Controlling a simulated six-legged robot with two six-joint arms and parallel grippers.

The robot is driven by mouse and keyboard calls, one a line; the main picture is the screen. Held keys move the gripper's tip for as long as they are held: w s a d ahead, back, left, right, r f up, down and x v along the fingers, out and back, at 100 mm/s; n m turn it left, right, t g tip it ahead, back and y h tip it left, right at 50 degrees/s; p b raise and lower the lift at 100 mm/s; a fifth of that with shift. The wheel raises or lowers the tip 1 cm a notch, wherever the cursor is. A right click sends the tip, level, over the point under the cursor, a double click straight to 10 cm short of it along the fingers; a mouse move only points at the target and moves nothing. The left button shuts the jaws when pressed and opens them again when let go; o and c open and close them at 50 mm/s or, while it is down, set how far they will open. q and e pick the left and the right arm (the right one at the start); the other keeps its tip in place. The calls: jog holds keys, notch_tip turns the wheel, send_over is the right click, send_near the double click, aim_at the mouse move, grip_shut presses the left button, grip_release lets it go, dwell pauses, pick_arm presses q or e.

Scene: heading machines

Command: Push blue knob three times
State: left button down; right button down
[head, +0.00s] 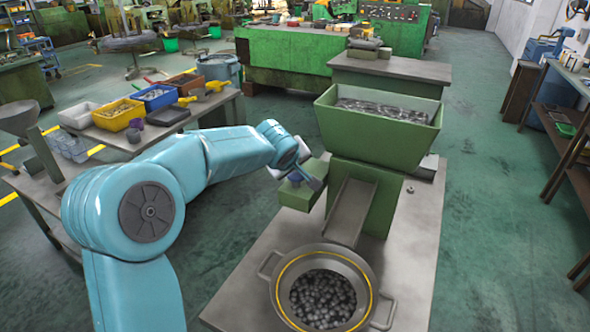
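The green machine (362,205) stands on the grey metal table, with a hopper (380,118) of metal parts on top and a chute (350,212) on its front. A small green box (300,194) sticks out from its left side. My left arm reaches in from the left, and my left gripper (308,178) is at this box, overlapping it in the picture. I cannot tell whether it touches or whether its fingers are apart. No blue knob can be made out; the gripper may hide it. My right gripper is out of view.
A two-handled pot (372,300) of dark round parts sits below the chute. A grey-topped table (392,68) stands behind the machine, and shelving (560,140) is at right. Green floor between is clear.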

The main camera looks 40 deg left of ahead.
aim_at(294, 175)
pick_arm(q)
jog(key=shift+f, duration=0.25)
jog(key=shift+r, duration=0.5)
jog(key=shift+r+p, duration=1.55)
jog(key=shift+r, duration=1.5)
jog(key=shift+w+f, duration=0.1)
